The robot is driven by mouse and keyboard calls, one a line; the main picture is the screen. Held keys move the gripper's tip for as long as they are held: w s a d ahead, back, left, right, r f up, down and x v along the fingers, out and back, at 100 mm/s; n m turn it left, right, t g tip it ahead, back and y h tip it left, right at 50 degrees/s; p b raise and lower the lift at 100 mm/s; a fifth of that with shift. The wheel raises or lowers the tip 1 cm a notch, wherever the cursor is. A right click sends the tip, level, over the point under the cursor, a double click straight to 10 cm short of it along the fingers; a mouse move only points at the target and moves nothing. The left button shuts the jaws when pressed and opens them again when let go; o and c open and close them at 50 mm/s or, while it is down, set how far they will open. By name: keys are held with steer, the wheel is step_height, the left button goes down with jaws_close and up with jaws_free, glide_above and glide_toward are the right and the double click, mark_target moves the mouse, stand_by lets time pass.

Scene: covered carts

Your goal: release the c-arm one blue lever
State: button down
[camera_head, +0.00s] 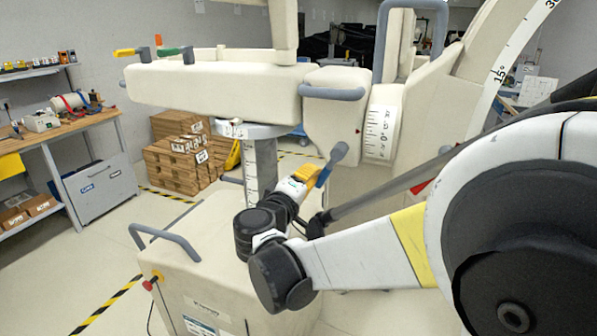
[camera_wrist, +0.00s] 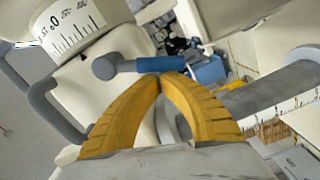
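The blue lever (camera_head: 323,177) with a grey round knob stands beside the C-arm's column in the head view. In the wrist view the blue lever (camera_wrist: 158,64) lies nearly level across the top of my fingers, its grey knob to the left. My gripper (camera_wrist: 161,78) has two yellow fingers that arch together, with their tips meeting at the lever's lower edge. The tips look shut, and the lever does not appear to be between them. In the head view my gripper (camera_head: 308,173) is right beside the lever; whether they touch is unclear.
The cream C-arm body (camera_head: 200,84) carries a yellow lever (camera_head: 124,53) and a green lever (camera_head: 172,51). A grey handle (camera_head: 333,93) and the scaled column (camera_head: 379,132) are near my arm. The cart base (camera_head: 215,235) with a grey rail (camera_head: 165,238) lies below.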

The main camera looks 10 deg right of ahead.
mark_target(325, 180)
steer(key=n, duration=0.1)
steer(key=s+d+f+n, duration=0.1)
steer(key=n, duration=0.1)
steer(key=d+n, duration=0.1)
steer(key=shift+s+d+f+n+b, duration=0.2)
steer(key=shift+s+f+n+b, duration=0.15)
steer(key=shift+n, duration=0.05)
steer(key=s+d+n, duration=0.1)
steer(key=n, duration=0.1)
steer(key=s+d+n, duration=0.1)
steer(key=n, duration=0.1)
steer(key=shift+d+f, duration=0.2)
steer(key=shift+d, duration=0.2)
stand_by(0.3)
